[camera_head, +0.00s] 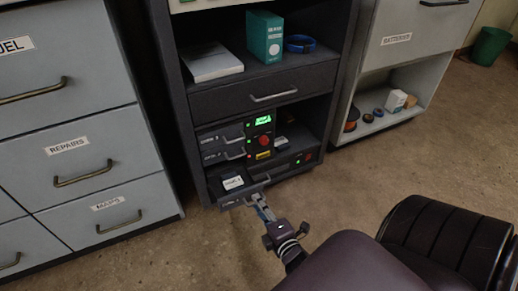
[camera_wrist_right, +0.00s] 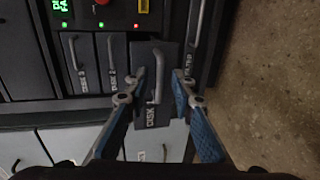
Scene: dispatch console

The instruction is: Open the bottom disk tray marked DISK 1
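The bottom disk tray, marked DISK 1, is pulled out of the dark disk unit in the head view (camera_head: 216,187). A dark disk with a white label (camera_head: 233,183) lies in it. In the right wrist view the DISK 1 front (camera_wrist_right: 139,70) stands nearer than the other tray fronts. My right gripper (camera_head: 262,203) is at this tray's front. In the wrist view its fingers (camera_wrist_right: 159,73) are apart, one on each side of the handle (camera_wrist_right: 157,88), with visible gaps. My left gripper is not in view.
Two other disk trays, DISK 2 (camera_wrist_right: 112,65) and DISK 3 (camera_wrist_right: 81,65), sit shut above. Beside them is a panel with a red knob (camera_head: 264,141) and green display. A grey drawer cabinet (camera_head: 95,140) stands at left. The floor in front is clear.

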